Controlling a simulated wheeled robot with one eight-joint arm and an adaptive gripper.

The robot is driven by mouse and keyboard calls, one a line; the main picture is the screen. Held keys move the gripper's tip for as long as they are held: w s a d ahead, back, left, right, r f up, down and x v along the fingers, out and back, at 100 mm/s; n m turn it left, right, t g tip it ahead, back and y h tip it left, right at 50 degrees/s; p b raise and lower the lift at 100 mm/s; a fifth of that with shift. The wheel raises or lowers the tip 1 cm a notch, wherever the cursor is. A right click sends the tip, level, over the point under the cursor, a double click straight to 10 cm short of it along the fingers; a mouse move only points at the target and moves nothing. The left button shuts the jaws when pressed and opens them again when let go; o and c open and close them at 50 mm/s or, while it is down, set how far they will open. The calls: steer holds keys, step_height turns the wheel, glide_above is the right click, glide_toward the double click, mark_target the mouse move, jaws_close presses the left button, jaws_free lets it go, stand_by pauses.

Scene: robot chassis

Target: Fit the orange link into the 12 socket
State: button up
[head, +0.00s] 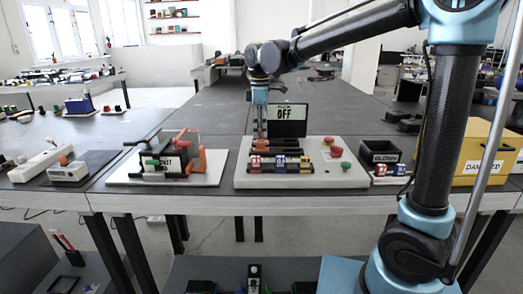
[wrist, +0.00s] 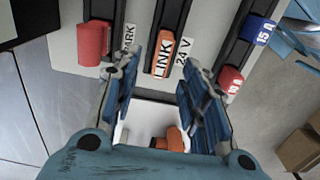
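The orange link (wrist: 163,54), a block with a white LINK label, sits on a dark rail in the wrist view. A 24 V label (wrist: 184,52) is on its right and a PARK label (wrist: 128,38) on its left. My gripper (wrist: 166,62) is open, with its blue fingers spread to either side of the link's near end. I cannot tell if they touch it. In the head view my gripper (head: 260,120) points down at the back of the light panel (head: 345,178). I cannot make out a 12 socket in the wrist view.
A red block (wrist: 93,43) and a blue 15 A block (wrist: 259,29) sit on neighbouring rails. An OFF screen (head: 287,112) stands behind the panel. A board with orange levers (head: 203,160) is left; a black bin (head: 381,150) and yellow box (head: 485,155) are right.

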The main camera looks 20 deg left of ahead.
mark_target(261, 141)
steer(key=shift+d+f, duration=0.2)
steer(key=shift+f, duration=2.9)
jaws_close()
